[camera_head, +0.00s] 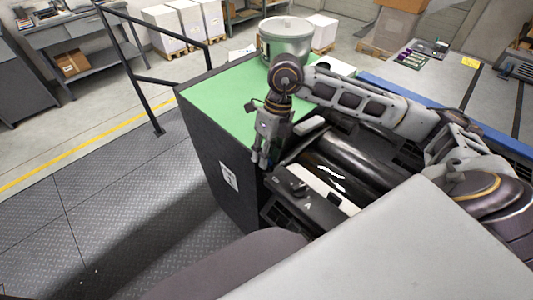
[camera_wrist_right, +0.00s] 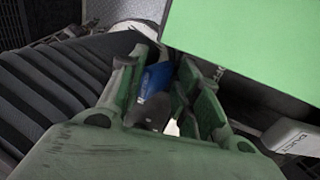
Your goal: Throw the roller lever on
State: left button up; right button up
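My right gripper (camera_head: 261,160) points down at the left edge of the dark ink unit (camera_head: 330,165), beside the green-topped cabinet. In the right wrist view its fingers (camera_wrist_right: 160,85) stand apart, with a blue part (camera_wrist_right: 155,78) showing in the gap. I cannot tell whether the fingers touch that part or whether it is the roller lever. A light grey handle (camera_head: 309,125) lies behind the gripper; in the right wrist view the handle (camera_wrist_right: 292,137) carries lettering that seems to end in "DUCT". A small black knob or lever (camera_head: 298,187) sits on the unit's front panel. My left gripper is out of view.
The green cabinet top (camera_head: 220,100) is mostly bare, with a metal pot (camera_head: 286,40) at its far end. A black railing (camera_head: 145,85) stands to the left. The tread-plate floor (camera_head: 110,190) left of the cabinet is clear.

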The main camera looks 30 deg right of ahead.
jog(key=v, duration=1.2)
jog(key=shift+f, duration=0.1)
dwell(0.8)
